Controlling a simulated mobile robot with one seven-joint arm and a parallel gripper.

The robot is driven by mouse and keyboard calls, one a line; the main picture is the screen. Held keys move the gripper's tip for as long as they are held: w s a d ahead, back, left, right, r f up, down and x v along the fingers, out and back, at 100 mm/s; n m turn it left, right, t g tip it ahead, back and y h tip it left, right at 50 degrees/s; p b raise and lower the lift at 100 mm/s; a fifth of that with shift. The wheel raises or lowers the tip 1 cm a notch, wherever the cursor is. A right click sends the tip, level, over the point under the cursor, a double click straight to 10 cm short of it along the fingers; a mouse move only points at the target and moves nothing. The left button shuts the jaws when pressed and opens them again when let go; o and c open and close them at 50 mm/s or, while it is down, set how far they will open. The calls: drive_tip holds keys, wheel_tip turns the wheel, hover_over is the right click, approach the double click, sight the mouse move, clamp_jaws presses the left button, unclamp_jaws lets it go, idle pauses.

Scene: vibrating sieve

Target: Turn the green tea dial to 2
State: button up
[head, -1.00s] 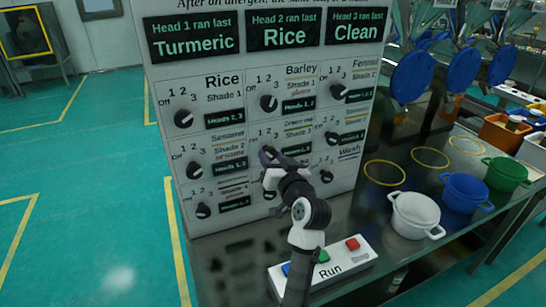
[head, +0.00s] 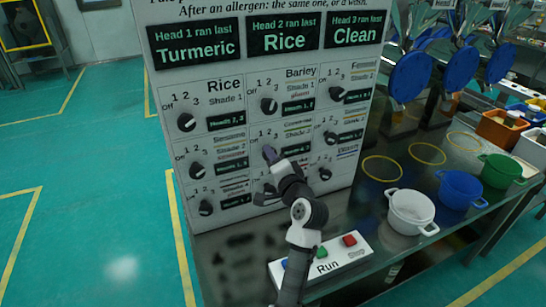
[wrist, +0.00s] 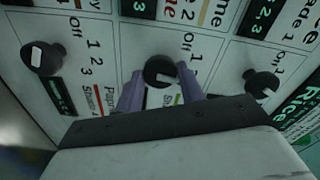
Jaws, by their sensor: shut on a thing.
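The green tea dial (wrist: 158,71) is a round black knob with a light mark, in the middle of the wrist view. It sits in the middle column, second row, of the white control panel (head: 160,100). My gripper (wrist: 158,78) has its two purple fingers on either side of this dial, shut on it. In the head view my gripper (head: 270,153) reaches the panel there and hides the dial. A finger covers part of the dial's numbers, and I cannot read its setting surely.
Other black dials are close: the barley dial (wrist: 262,86) and a lower-row dial (wrist: 45,56). A Run box (head: 335,262) with coloured buttons stands below, near my arm. White (head: 410,212), blue (head: 461,190) and green (head: 502,170) pots stand on the right.

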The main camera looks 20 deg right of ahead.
drive_tip(key=shift+m, duration=1)
drive_tip(key=o, duration=1)
drive_tip(key=s+b, duration=0.4)
drive_tip(key=s, duration=0.9)
drive_tip(key=shift+s+d, duration=0.25)
drive_tip(key=shift+s, duration=0.15)
